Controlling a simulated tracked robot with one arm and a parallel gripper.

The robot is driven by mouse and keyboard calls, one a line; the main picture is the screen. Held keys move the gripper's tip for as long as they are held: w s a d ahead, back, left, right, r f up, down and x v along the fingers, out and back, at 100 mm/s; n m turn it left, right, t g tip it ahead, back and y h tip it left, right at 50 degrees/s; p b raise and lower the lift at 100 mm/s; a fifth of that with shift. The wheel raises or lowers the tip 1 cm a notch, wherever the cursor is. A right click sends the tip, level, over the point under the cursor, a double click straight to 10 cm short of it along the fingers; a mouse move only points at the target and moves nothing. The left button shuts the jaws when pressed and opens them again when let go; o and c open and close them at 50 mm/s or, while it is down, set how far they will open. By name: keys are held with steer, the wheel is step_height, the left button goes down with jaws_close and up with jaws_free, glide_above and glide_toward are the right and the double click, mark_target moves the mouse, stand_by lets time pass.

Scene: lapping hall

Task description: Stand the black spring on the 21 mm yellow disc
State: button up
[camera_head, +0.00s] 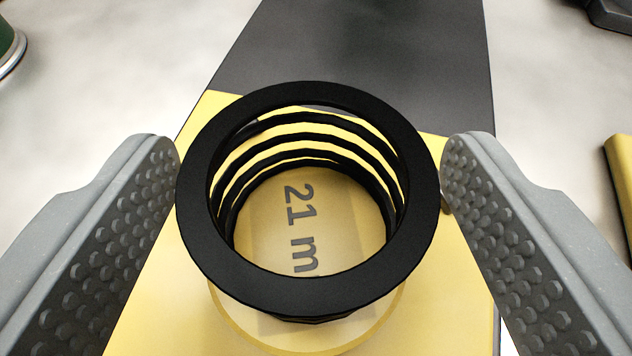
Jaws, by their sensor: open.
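The black spring (308,293) is in the middle of the head camera view, its axis roughly along my line of sight. Its flat top ring is nearest me and its coils show inside. Through it I see the yellow disc (376,318) with the dark marking "21 m"; the rest of the label is hidden. The spring appears upright over the disc, whose rim shows below it. I cannot tell for certain whether they touch. My gripper (310,195) is open, with one studded finger on each side of the spring. Both fingers look close to the ring.
The disc lies on a yellow surface (160,300) that adjoins a dark grey panel (360,60) farther back. A green object (8,45) is at the left edge, a dark object (612,14) at top right, and a yellow block (620,165) at the right edge. Pale floor lies between.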

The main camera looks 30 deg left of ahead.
steer(key=p+v, duration=0.2)
steer(key=v, duration=0.9)
steer(key=shift+s+r, duration=0.1)
steer(key=shift+s, duration=0.05)
steer(key=w+d+r+m+t+h, duration=0.1)
steer(key=d+r+h, duration=0.2)
steer(key=d+r, duration=0.5)
steer(key=w+d+r+m+t+h, duration=0.2)
steer(key=d+r, duration=0.2)
steer(key=r, duration=0.8)
steer(key=s+d+r+m, duration=0.1)
steer(key=s+r, duration=0.4)
steer(key=r, duration=0.3)
steer(key=s+d+r+m+h, duration=0.1)
steer(key=s+r, duration=0.4)
steer(key=r, duration=0.4)
steer(key=s+d+r+m+t+h, duration=0.1)
steer(key=s+r, duration=0.4)
steer(key=r, duration=0.3)
steer(key=shift+s+d+r, duration=0.15)
steer(key=shift+s+r, duration=0.05)
steer(key=shift+s, duration=0.05)
